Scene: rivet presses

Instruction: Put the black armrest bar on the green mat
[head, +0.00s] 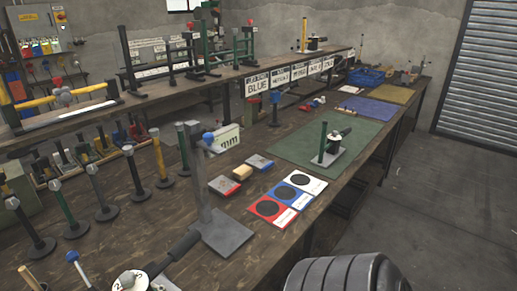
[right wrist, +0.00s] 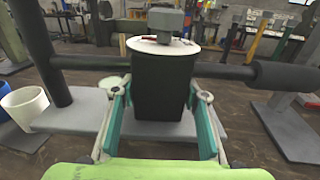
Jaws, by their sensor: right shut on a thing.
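The green mat (head: 290,147) lies on the bench right of centre in the head view. A green-post press (head: 331,148) with a white dial stands upright on it. At the bottom left of the head view is a black bar with a thick grip (head: 186,243) beside a white dial (head: 128,282). In the right wrist view the bar (right wrist: 232,71) runs crosswise behind a black, white-topped body (right wrist: 158,83). My right gripper (right wrist: 159,92) is shut on that body, one finger on each side. I cannot tell whether bar and body are joined. My left gripper is not in view.
A grey press (head: 222,232) with a tall post stands in front of the mat. Red, blue and white cards (head: 286,218) and small blocks (head: 241,172) lie between. Several posts stand at left. A blue mat (head: 362,107) lies beyond the green mat.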

